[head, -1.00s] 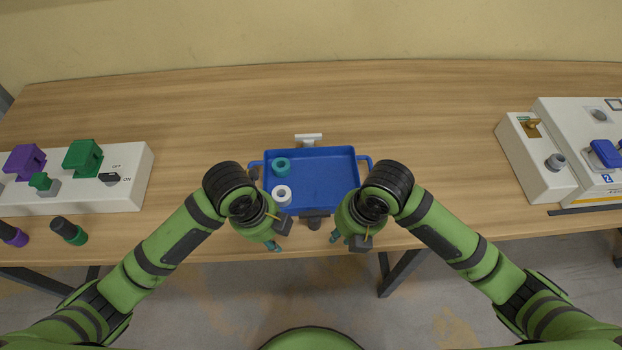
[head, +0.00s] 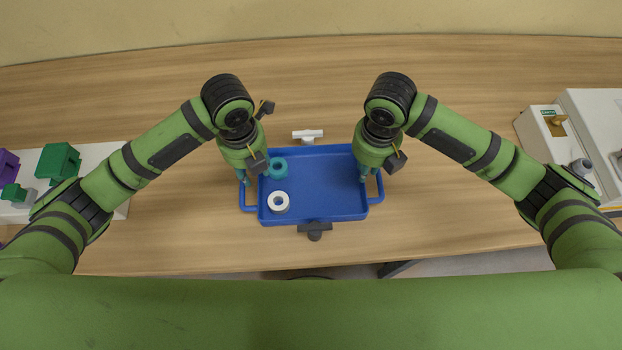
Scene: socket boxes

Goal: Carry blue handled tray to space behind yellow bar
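The blue tray (head: 325,190) lies on the wooden table in the middle, with a handle at its left side (head: 249,209) and one at its right side (head: 378,190). A teal ring (head: 278,168) and a white ring (head: 279,203) sit in its left part. My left gripper (head: 243,178) points down at the tray's left handle. My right gripper (head: 363,177) points down at the right handle. Both hide parts of the handles, and I cannot tell whether their fingers are closed or touching. I see no yellow bar.
A white T-shaped piece (head: 308,136) stands just behind the tray and a black one (head: 315,230) just in front. A box with green and purple parts (head: 110,158) is at the left, pale boxes (head: 548,135) at the right.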

